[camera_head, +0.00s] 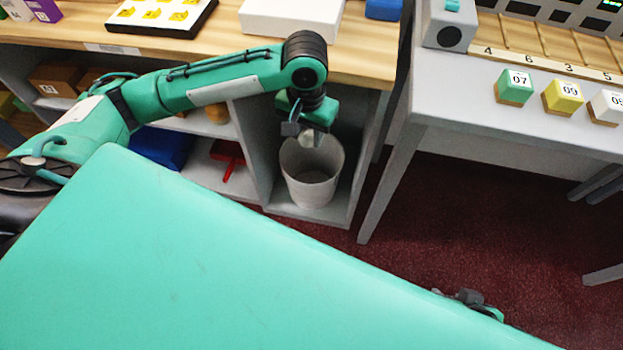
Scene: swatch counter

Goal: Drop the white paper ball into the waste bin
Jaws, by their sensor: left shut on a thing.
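The white paper ball (309,138) is between the fingers of my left gripper (304,131), which is shut on it. The gripper points down, and its body and fingers hide part of the ball. The grey-white waste bin (313,190) stands upright in an open bay under the wooden counter. The ball shows in front of the bin's open mouth, at its upper rim; its exact height over the rim is hard to tell. A small dark part of my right gripper (470,297) shows at the lower right behind my teal body; its fingers are not clear.
The wooden counter (345,62) lies above the bin's bay, with a white box (292,17) on it. Shelves to the left hold a blue item (160,147) and a red item (228,153). A grey table (450,95) with numbered blocks stands right. Dark red floor is open between.

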